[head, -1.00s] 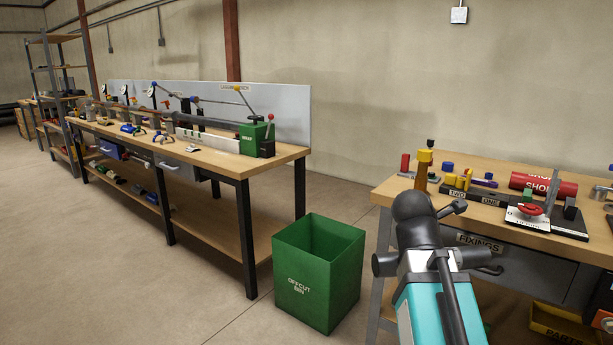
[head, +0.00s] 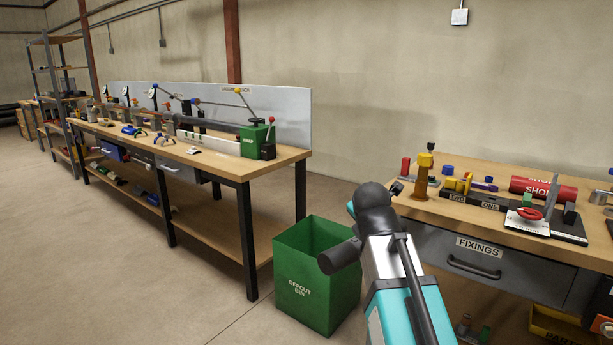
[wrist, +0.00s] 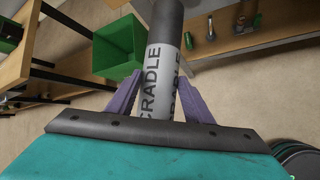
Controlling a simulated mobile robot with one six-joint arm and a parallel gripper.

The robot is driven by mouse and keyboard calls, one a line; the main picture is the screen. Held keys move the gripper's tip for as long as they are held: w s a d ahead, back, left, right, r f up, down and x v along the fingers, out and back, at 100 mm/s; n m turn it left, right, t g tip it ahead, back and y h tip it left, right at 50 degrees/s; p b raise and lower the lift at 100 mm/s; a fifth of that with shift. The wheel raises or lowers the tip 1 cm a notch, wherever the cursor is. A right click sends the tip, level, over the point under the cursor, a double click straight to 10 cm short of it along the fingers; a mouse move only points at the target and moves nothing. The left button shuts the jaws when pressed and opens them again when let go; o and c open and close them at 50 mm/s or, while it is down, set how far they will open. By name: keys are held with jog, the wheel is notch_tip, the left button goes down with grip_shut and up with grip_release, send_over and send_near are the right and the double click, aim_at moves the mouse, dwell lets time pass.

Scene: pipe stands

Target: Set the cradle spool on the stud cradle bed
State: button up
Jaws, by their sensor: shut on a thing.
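The cradle spool (wrist: 158,66) is a grey cylinder with a white band lettered CRADLE. In the wrist view my gripper (wrist: 158,92) has its two purple fingers closed on either side of the spool, which sticks out beyond them. The spool's upper end is cut off by the frame. I cannot tell the stud cradle bed for certain among the small fixtures on the benches.
A green offcut bin (head: 318,285) stands between the long left bench (head: 262,164) and the right bench (head: 440,210). The left bench carries pipe fixtures and a green clamp block (head: 255,138). The right bench holds a red cylinder (head: 543,188) and small fittings. The floor at left is clear.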

jog(key=shift+w+r+n+y+p, duration=0.3)
jog(key=shift+r+p, duration=0.25)
jog(key=shift+p, duration=0.95)
jog(key=shift+w+r+n+y+p, duration=0.25)
jog(key=shift+r+p, duration=0.35)
jog(key=shift+p, duration=0.95)
jog(key=shift+w+r+n+y+p, duration=0.15)
jog(key=shift+w+r+n+p, duration=0.3)
jog(key=shift+p, duration=1.05)
notch_tip(320, 180, up, 3)
jog(key=n+p, duration=0.1)
jog(key=p, duration=0.6)
jog(key=shift+w+f+y+p, duration=0.15)
jog(key=shift+y+p, duration=0.2)
jog(key=shift+y, duration=0.05)
jog(key=shift+p, duration=0.3)
jog(key=shift+a, duration=0.1)
